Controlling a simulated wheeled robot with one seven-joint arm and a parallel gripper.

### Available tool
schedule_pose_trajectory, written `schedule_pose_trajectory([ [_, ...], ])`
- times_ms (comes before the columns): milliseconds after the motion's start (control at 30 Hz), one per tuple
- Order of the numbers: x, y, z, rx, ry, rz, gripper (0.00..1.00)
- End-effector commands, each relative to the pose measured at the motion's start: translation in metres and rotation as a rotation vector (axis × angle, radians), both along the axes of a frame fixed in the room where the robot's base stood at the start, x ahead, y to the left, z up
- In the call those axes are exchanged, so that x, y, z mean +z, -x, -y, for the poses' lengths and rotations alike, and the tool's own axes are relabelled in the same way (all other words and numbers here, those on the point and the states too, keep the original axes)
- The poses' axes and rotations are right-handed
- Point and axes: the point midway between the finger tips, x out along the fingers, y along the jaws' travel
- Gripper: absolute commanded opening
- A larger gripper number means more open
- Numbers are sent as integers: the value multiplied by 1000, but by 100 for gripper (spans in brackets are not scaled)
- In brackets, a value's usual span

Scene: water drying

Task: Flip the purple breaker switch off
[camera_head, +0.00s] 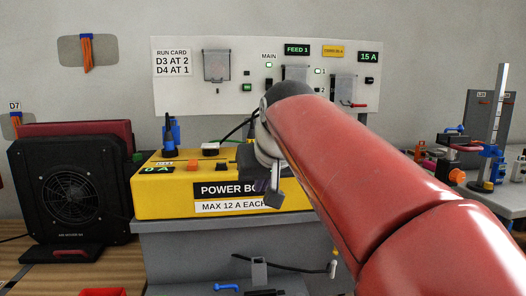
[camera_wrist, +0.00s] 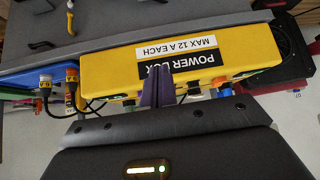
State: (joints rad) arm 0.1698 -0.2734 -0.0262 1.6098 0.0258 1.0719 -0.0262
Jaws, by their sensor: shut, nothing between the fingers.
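The yellow power box (camera_head: 160,205) stands on a grey stand, with "POWER BOX" and "MAX 12 A EACH" labels on its front. It shows upside down in the wrist view (camera_wrist: 240,58). My gripper (camera_head: 263,186) is in front of the box's upper front edge, partly hidden by my red arm. In the wrist view my gripper (camera_wrist: 160,72) has its dark purplish fingers together and empty, overlapping the box's label; I cannot tell whether they touch it. I cannot make out a purple breaker switch in either view; my arm hides part of the box and wall panel.
A white wall panel (camera_head: 180,92) carries covered switches, small lights and a red lever (camera_head: 355,105). A black fan unit (camera_head: 72,190) stands left of the box. A bench with tools (camera_head: 490,185) is at right.

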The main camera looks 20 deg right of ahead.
Motion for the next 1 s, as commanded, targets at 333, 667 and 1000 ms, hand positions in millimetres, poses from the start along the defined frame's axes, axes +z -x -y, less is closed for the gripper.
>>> schedule_pose_trajectory([
  [333,102,-76,69,-100,43,144,0],
  [667,115,-83,78,-112,53,166,0],
  [1000,105,-93,81,-112,52,163,0],
])
